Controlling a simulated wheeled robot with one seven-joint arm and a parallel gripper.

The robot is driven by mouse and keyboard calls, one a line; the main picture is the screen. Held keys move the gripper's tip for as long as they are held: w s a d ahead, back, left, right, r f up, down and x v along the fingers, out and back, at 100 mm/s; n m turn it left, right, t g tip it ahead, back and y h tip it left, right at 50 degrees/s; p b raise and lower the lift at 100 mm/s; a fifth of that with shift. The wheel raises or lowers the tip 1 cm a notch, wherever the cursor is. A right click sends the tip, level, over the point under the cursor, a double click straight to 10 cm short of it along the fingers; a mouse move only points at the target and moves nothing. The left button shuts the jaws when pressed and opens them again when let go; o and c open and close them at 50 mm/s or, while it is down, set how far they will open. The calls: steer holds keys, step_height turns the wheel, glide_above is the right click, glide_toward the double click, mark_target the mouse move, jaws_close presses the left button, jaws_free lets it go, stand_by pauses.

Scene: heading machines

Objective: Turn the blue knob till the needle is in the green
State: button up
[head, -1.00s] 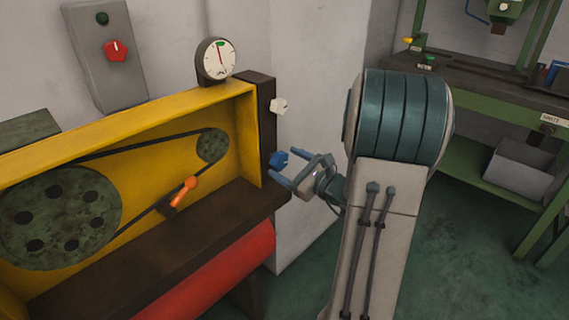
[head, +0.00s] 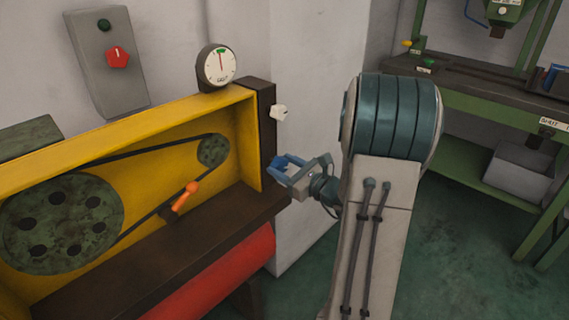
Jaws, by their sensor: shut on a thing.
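The blue knob (head: 279,162) sits on the dark end post of the yellow machine, below a white knob (head: 279,112). My gripper (head: 281,165) is shut on the blue knob, and its fingers partly hide it. The round gauge (head: 211,76) stands on top of the machine's right end. Its red needle (head: 220,62) points almost straight up, at or very near the short green band at the top of the dial. The dial is too small to tell exactly where the tip lies.
The yellow machine guard (head: 150,125) holds a belt, two green pulleys and an orange handle (head: 190,188). A grey wall box (head: 105,70) has a red knob. A green workbench (head: 470,100) stands at right, with clear floor (head: 450,250) before it.

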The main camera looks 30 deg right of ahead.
steer(key=shift+d+r+m+p, duration=0.15)
steer(key=shift+m+p, duration=0.65)
steer(key=shift+m, duration=0.4)
steer(key=shift+f+m, duration=0.2)
steer(key=shift+m, duration=0.4)
steer(key=o, duration=1)
steer(key=shift+c, duration=0.2)
steer(key=p+v, duration=0.1)
steer(key=v, duration=1.2)
steer(key=shift+s, duration=0.4)
steer(key=shift+r, duration=0.1)
